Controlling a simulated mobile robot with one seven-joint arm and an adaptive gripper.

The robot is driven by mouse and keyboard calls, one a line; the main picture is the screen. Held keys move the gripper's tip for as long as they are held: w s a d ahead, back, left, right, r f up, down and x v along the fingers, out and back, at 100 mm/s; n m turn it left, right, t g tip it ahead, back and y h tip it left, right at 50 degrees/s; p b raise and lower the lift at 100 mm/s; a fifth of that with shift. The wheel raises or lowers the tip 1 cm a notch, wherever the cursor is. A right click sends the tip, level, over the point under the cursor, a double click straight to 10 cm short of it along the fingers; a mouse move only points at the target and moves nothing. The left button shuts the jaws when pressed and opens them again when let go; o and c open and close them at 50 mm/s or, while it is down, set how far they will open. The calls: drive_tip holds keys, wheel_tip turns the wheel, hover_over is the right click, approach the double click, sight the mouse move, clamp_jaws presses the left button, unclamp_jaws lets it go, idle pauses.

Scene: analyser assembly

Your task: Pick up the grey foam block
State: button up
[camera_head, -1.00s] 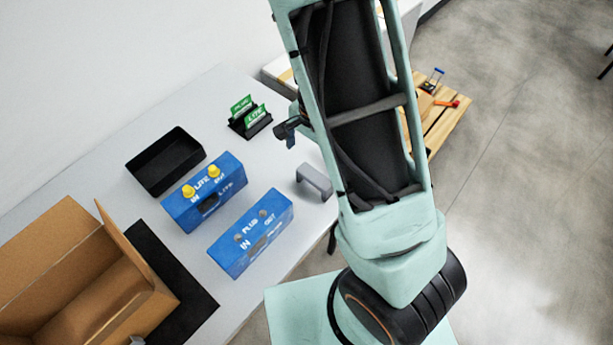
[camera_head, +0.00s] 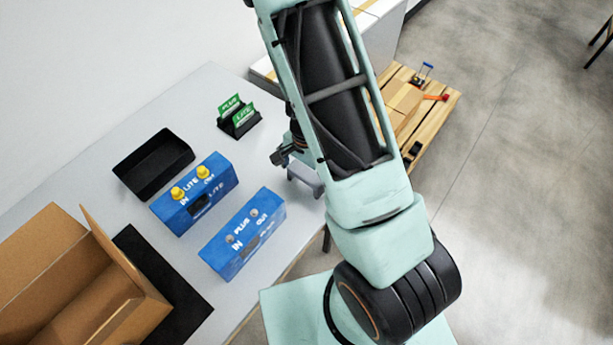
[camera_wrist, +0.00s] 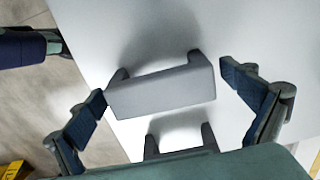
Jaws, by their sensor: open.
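The grey foam block (camera_head: 305,181) is a bridge-shaped piece with legs. It stands on the white table near its right edge, partly hidden by my arm in the head view. In the wrist view the block (camera_wrist: 160,92) lies between the two spread fingers of my gripper (camera_wrist: 168,97). The left fingertip is very close to the block's left end; I cannot tell if it touches. A gap shows at the right fingertip. My gripper (camera_head: 284,155) is open and holds nothing, beside the block in the head view.
Two blue boxes, LITE (camera_head: 222,181) and PLUS (camera_head: 222,254), stand left of the block. A black tray (camera_head: 130,178), a black holder with green cards (camera_head: 243,124) and an open cardboard box (camera_head: 38,243) are also on the table. A wooden pallet (camera_head: 437,120) is beyond.

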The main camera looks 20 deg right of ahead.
drive_tip(key=c, duration=1.1)
drive_tip(key=shift+o, duration=0.2)
drive_tip(key=shift+r, duration=0.2)
